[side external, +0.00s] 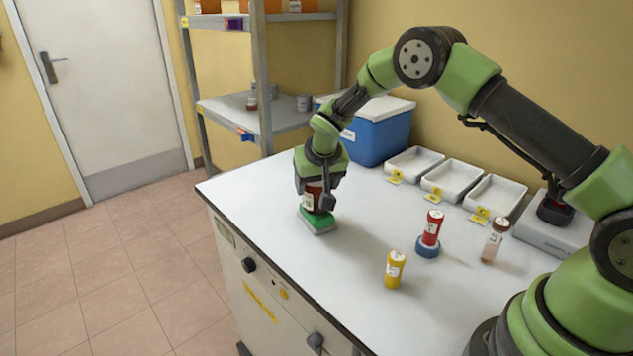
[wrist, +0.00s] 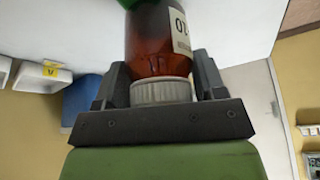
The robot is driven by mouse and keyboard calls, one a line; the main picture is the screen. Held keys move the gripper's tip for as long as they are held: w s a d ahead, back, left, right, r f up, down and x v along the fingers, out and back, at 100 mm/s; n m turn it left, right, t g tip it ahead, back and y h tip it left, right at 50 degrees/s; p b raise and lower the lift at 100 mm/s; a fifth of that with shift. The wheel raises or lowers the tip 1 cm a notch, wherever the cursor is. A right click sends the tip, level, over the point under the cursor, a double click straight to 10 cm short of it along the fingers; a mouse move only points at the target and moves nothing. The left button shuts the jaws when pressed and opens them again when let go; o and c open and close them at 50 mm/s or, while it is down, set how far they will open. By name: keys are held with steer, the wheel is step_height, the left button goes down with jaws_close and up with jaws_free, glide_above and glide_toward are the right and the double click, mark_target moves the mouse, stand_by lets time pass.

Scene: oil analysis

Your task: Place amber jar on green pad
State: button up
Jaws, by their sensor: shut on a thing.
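The amber jar (side external: 311,201) is upright in my gripper (side external: 316,190), with its base at the green pad (side external: 318,220) near the left end of the bench. I cannot tell whether the base rests fully on the pad. In the wrist view the jar (wrist: 152,45) shows a white ribbed cap and a pale label, with a finger of my gripper (wrist: 160,88) on each side of the cap. A bit of the green pad (wrist: 125,3) shows past the jar's far end.
White trays (side external: 415,163) and a blue cooler (side external: 375,135) line the back. The bench's left edge (side external: 235,232) is close.

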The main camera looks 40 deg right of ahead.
steer(key=o, duration=1)
steer(key=shift+f, duration=0.15)
steer(key=shift+o, duration=0.2)
steer(key=v, duration=1.2)
steer(key=shift+r, duration=0.3)
steer(key=s+a+r+t+y, duration=0.1)
steer(key=s+a+r+y, duration=0.1)
steer(key=s+r, duration=1.1)
steer(key=s+a+f+n+t+y, duration=0.1)
steer(key=s+a+y, duration=0.1)
steer(key=s, duration=1.2)
steer(key=shift+a+t, duration=0.4)
